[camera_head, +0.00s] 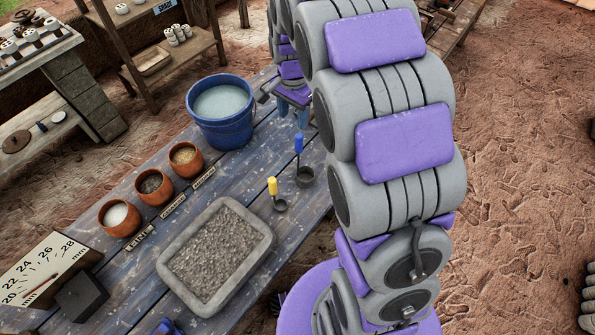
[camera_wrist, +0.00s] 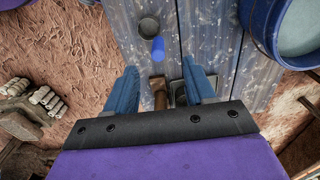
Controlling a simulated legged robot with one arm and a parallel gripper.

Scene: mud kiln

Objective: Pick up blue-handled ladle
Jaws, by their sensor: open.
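The blue-handled ladle (camera_head: 304,177) has a dark grey cup and a blue handle. It is on the blue plank table, right of the yellow-handled ladle (camera_head: 279,205). In the wrist view the blue-handled ladle (camera_wrist: 149,26) lies just beyond my fingertips, its blue handle end towards me. My gripper (camera_wrist: 161,78) is open, with its two blue fingers apart and the ladle outside them. In the head view my gripper is partly hidden by my arm, near the table edge behind the ladle.
A blue bucket (camera_head: 222,130) of pale liquid stands left of the ladle. Three clay bowls, one being a bowl of white powder (camera_head: 118,217), and a stone tray (camera_head: 171,278) are on the table (camera_head: 137,290). A brown-handled tool (camera_wrist: 159,94) shows between my fingers, below them.

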